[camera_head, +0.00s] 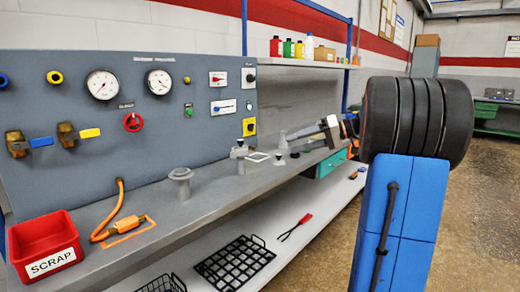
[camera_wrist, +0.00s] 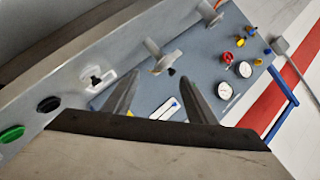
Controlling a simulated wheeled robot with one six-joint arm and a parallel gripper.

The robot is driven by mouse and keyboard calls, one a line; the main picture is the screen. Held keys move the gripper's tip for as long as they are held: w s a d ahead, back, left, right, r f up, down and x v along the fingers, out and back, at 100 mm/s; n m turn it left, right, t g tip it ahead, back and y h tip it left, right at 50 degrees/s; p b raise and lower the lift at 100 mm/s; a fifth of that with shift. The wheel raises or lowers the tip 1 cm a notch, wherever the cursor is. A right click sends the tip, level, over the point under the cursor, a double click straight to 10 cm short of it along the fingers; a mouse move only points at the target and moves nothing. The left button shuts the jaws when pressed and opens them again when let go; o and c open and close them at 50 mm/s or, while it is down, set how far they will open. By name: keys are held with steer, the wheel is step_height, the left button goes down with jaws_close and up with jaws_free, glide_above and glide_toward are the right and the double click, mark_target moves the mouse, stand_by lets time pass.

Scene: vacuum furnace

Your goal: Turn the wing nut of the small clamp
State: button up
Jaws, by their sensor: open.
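My gripper (camera_head: 308,134) reaches left over the bench in the head view. In the wrist view its two grey fingers (camera_wrist: 158,103) are apart with nothing between them. A grey fitting with a small clamp-like top (camera_head: 238,151) stands on the bench, left of my gripper and apart from it. It seems to be the pale flanged fitting in the wrist view (camera_wrist: 161,58), beyond the fingertips, with a small dark part at its side. The wing nut is too small to make out surely. A small black-topped piece (camera_head: 280,159) sits nearer my gripper.
A plain flanged stub (camera_head: 180,184) stands farther left on the bench. A conical flask (camera_head: 283,141) is close to my gripper. The gauge panel (camera_head: 130,140) rises behind the bench. A red scrap bin (camera_head: 42,245) and an orange cable (camera_head: 118,215) are at the left.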

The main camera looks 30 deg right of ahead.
mark_target(252, 149)
steer(key=d+r, duration=0.2)
steer(key=d, duration=0.2)
steer(key=x, duration=1.8)
steer(key=shift+w+d+r+n+t, duration=0.2)
steer(key=shift+w+r+n+t, duration=0.15)
steer(key=shift+n+t, duration=0.05)
steer(key=c, duration=1.1)
